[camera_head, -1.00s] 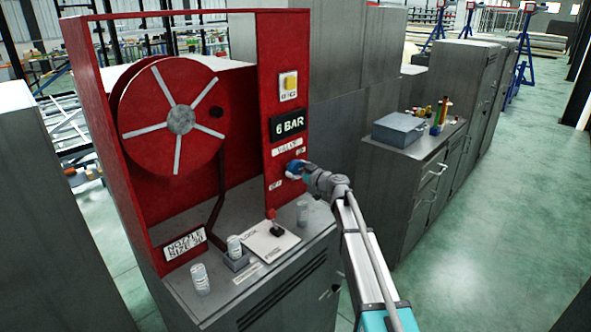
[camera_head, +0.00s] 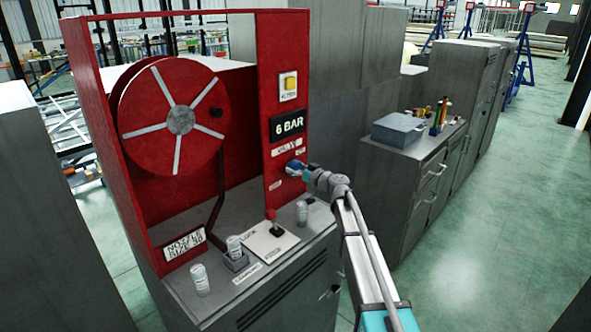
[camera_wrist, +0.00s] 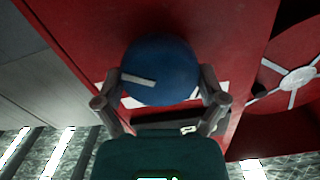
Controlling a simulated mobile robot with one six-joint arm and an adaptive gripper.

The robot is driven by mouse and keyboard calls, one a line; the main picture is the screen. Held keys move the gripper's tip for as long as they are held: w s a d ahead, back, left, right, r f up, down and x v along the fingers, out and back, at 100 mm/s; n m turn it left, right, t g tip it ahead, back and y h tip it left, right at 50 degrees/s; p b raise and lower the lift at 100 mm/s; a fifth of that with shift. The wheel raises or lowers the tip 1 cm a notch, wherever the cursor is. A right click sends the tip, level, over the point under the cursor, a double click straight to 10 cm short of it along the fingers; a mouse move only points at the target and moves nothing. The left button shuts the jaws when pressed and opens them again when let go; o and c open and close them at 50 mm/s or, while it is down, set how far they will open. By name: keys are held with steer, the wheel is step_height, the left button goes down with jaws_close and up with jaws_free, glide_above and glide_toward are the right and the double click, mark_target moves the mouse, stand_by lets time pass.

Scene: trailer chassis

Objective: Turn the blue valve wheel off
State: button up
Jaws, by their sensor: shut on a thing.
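The blue valve wheel (camera_head: 294,168) is on the red panel, below the "6 BAR" sign and the valve label. In the wrist view the wheel (camera_wrist: 160,72) is a round blue disc with a short pale mark on its left half. My gripper (camera_head: 303,170) reaches it from the right. In the wrist view one finger of my gripper (camera_wrist: 160,88) lies on each side of the wheel, and it is shut on the wheel. The small labels beside the wheel are partly hidden by the wheel and fingers in the wrist view.
A red hose reel (camera_head: 180,119) stands left of the panel. White cans (camera_head: 200,280) and a lever on a white plate (camera_head: 271,243) are on the grey cabinet top below. A grey box (camera_head: 398,129) sits on a cabinet to the right. The green floor at right is clear.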

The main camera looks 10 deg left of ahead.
steer(key=shift+w, duration=0.15)
steer(key=o, duration=0.8)
steer(key=shift+d, duration=0.1)
steer(key=shift+s+d, duration=0.35)
steer(key=shift+s, duration=0.15)
steer(key=v, duration=1)
steer(key=shift+s+d, duration=0.2)
steer(key=shift+d, duration=0.15)
